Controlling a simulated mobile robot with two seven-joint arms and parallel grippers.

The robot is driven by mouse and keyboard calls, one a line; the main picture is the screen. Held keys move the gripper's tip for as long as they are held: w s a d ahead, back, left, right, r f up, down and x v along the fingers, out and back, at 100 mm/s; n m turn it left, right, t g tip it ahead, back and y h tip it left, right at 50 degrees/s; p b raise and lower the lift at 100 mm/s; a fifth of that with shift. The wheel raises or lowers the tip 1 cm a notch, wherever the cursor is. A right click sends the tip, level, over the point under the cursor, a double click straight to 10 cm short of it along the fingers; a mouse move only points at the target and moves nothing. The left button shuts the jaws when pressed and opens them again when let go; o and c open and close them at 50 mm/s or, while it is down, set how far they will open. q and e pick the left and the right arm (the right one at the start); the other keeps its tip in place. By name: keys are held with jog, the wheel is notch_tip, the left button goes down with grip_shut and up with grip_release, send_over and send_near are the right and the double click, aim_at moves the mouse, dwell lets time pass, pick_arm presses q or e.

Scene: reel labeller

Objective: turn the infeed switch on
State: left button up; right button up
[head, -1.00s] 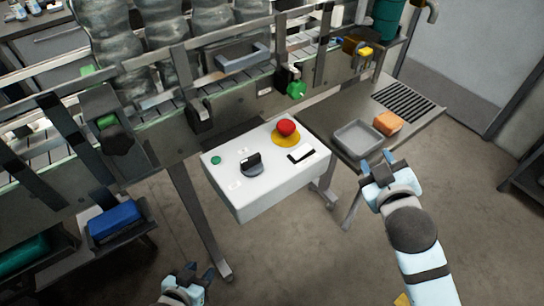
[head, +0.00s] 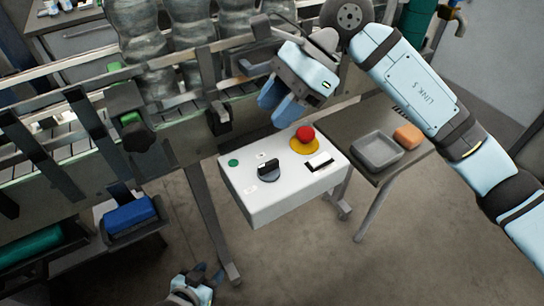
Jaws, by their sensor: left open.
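A white control box (head: 284,204) hangs in front of the conveyor. Its top carries a black rotary switch (head: 268,171) on a grey round base, with small white labels beside it that I cannot read. The box also has a green button (head: 233,162), a red mushroom button (head: 305,133) on a yellow disc and a black-and-white part (head: 319,161). My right gripper (head: 281,112) is above the back edge of the box, fingers pointing down, apart from the switch; its finger gap is unclear. My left gripper (head: 207,272) is open at the bottom edge, well below the box.
The conveyor rail with dark posts and grey wrapped bottles (head: 187,25) runs behind the box. A side table holds a grey tray (head: 377,166) and an orange block (head: 408,136). The floor before the box is clear.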

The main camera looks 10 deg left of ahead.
aim_at(271, 161)
jog(key=w+d+t+h, duration=0.2)
jog(key=w+d+h, duration=0.1)
jog(key=h, duration=0.1)
jog(key=shift+n+y, duration=0.3)
jog(key=x, duration=0.4)
jog(key=p+x, duration=0.1)
jog(key=x, duration=0.8)
jog(key=shift+s+d+f, duration=0.1)
jog(key=shift+s+f, duration=0.15)
jog(key=shift+s, duration=0.15)
grip_shut()
